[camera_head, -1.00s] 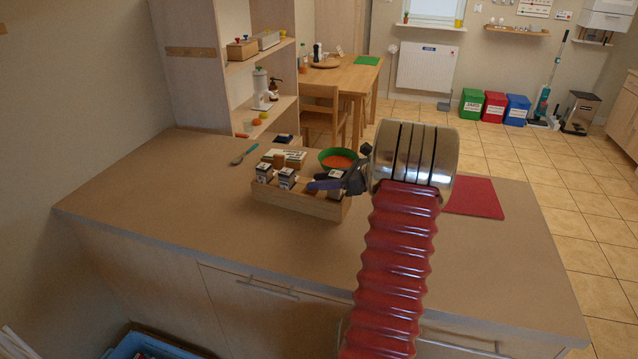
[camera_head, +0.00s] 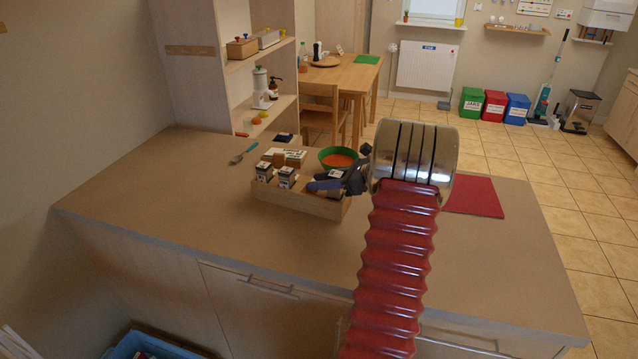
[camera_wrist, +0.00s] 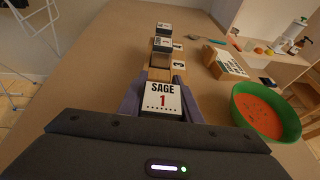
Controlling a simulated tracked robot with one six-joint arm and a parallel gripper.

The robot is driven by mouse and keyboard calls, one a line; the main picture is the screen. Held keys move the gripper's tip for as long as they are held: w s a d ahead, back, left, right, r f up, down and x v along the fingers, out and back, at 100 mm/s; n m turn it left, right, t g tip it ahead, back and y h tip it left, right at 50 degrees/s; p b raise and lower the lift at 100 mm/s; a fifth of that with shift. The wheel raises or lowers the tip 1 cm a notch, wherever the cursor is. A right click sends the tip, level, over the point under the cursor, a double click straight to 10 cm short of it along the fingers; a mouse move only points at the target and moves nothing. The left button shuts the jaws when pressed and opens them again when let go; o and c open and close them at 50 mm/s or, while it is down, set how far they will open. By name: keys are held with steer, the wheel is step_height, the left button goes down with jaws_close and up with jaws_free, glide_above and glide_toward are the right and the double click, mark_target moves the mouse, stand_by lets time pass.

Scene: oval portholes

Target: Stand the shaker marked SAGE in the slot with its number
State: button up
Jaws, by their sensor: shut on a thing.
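The shaker marked SAGE, with a red 1 on its white lid (camera_wrist: 162,97), is between the purple fingers of my gripper (camera_wrist: 160,100) in the wrist view. My gripper is shut on it. In the head view my gripper (camera_head: 335,184) is at the right end of the wooden rack (camera_head: 298,202), and the fingers mostly hide the shaker. I cannot tell whether its base rests in a slot. Two other shakers stand in the rack, one at the left (camera_head: 264,172) and one beside it (camera_head: 287,178). Small number plates (camera_wrist: 178,64) show along the rack.
A green bowl of orange soup (camera_head: 339,158) stands close behind the rack. A lettered box (camera_wrist: 229,65) lies near the rack. A teal-handled spoon (camera_head: 244,153) lies at the left and a red mat (camera_head: 474,197) at the right. The front counter is clear.

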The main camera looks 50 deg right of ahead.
steer(key=shift+f, duration=0.85)
stand_by(0.8)
steer(key=o, duration=1.2)
steer(key=shift+c, duration=0.2)
steer(key=shift+o, duration=0.5)
steer(key=shift+o, duration=1.4)
steer(key=shift+w, duration=0.1)
steer(key=shift+r, duration=0.1)
steer(key=shift+r, duration=3.4)
